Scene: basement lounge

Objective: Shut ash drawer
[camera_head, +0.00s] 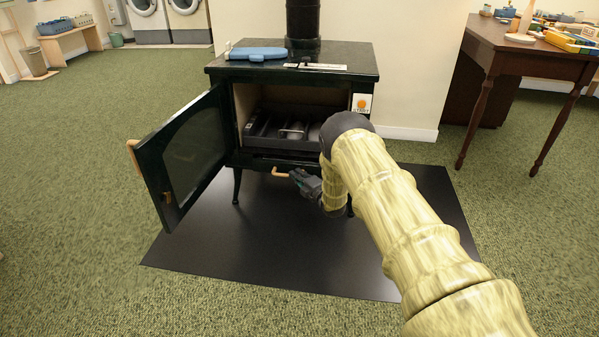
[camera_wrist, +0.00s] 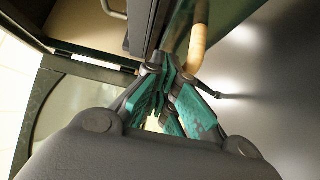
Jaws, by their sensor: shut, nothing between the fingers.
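The dark green stove (camera_head: 345,58) stands on a black floor mat with its door (camera_head: 190,150) swung wide open to the left. Below the firebox opening is the ash drawer (camera_head: 258,162), with a small wooden handle (camera_head: 280,173). How far the drawer sticks out is hard to tell. My gripper (camera_head: 297,178) is low in front of the stove, just right of the handle, shut and empty. In the wrist view, the teal-padded fingers (camera_wrist: 168,95) are together close to the wooden handle (camera_wrist: 199,38); whether they touch it is unclear. My arm hides the stove's lower right.
A dark rack (camera_head: 285,130) sits inside the firebox. A wooden table (camera_head: 530,55) stands at the right. The black mat (camera_head: 260,255) in front is clear.

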